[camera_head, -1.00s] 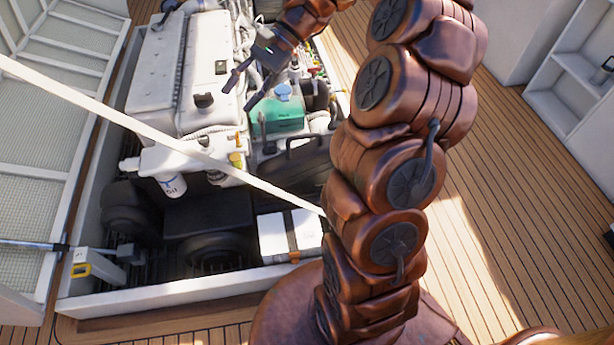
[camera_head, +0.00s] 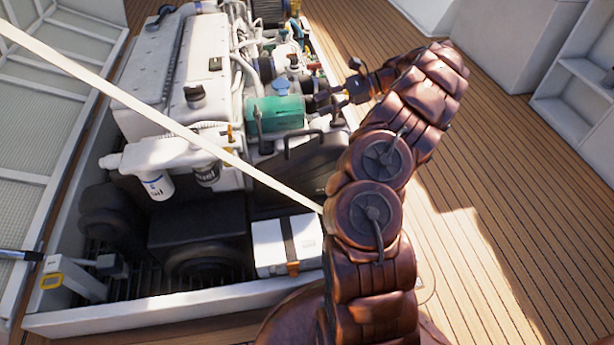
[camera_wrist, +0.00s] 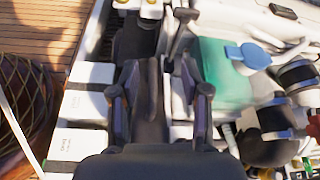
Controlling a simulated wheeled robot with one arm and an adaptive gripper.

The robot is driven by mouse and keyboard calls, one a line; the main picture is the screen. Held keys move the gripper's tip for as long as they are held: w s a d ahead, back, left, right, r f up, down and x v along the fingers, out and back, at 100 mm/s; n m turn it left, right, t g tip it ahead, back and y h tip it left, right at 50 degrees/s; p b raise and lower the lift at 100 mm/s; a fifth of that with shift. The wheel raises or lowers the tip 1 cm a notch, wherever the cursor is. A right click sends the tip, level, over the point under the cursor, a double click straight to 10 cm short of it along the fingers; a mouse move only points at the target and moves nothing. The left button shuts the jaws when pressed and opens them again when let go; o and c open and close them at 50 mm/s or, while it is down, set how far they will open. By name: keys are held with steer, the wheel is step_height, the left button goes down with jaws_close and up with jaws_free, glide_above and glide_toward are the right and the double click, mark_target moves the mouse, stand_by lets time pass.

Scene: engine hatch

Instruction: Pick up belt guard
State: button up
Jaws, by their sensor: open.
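A black cover with a bar handle, which looks like the belt guard (camera_head: 300,172), sits at the near right end of the white engine, just below the green tank. My gripper (camera_head: 322,102) is above and beyond it, beside the green tank, small and partly lost against dark engine parts. In the wrist view my gripper's two fingers (camera_wrist: 162,92) are spread apart. A dark upright part, probably the belt guard (camera_wrist: 150,118), shows between and beyond them. I cannot tell whether the fingers touch it. Its right edge is hidden by my arm in the head view.
The green tank (camera_head: 280,113) with a blue cap stands close to my gripper. A white box (camera_head: 287,243) with a dark strap lies in front of the guard. A pale strut (camera_head: 160,122) crosses the hatch diagonally. Wooden deck (camera_head: 500,200) is clear at right.

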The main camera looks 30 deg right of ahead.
steer(key=f, duration=0.1)
steer(key=b, duration=0.3)
glide_toward(301, 135)
steer(key=shift+w+a+f, duration=0.65)
steer(key=shift+w, duration=0.25)
steer(key=shift+f+x, duration=0.25)
steer(key=shift+x, duration=0.75)
steer(key=shift+b+x, duration=1.15)
steer(key=shift+x, duration=1.35)
steer(key=shift+w+a+f, duration=0.1)
steer(key=shift+w+a, duration=0.05)
steer(key=shift+a, duration=0.05)
steer(key=shift+c, duration=0.4)
jaws_close()
